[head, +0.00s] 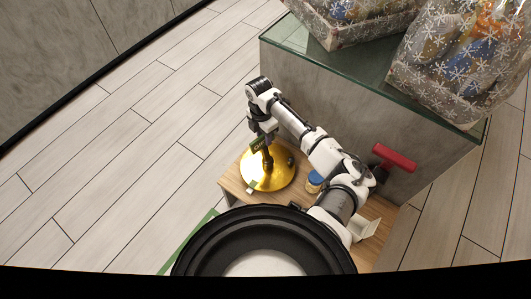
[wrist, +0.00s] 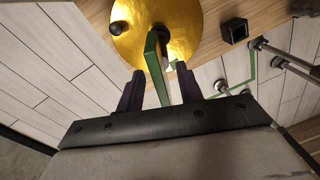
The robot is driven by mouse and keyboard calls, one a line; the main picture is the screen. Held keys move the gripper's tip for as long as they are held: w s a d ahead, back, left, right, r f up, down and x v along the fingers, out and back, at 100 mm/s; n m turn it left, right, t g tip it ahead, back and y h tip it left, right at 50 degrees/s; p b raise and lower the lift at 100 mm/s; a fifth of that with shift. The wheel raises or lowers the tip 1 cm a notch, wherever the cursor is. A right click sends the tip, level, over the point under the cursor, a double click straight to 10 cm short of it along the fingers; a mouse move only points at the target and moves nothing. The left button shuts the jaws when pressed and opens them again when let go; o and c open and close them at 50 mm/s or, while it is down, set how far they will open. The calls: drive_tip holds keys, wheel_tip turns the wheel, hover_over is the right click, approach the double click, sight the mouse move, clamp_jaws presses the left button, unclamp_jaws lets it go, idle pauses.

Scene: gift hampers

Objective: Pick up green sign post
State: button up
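The green sign post (wrist: 153,52) shows in the wrist view as a narrow green upright over a round gold plate (wrist: 185,15). In the head view, a small green sign (head: 257,144) shows beside the end of my arm, above the gold plate (head: 280,178). My gripper (wrist: 159,80) points down at the post. Its two dark fingers stand apart, one on each side of the green upright, with gaps visible. Its fingertips are hard to make out in the head view. The post's foot is partly hidden.
The gold plate lies on a small wooden table (head: 232,182). A blue-lidded jar (head: 314,181) and a white piece (head: 364,228) are near my arm. A red-topped object (head: 394,157) is beside the grey counter (head: 345,105), which bears wrapped hampers (head: 465,65). Floor at left is clear.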

clamp_jaws()
idle(0.5)
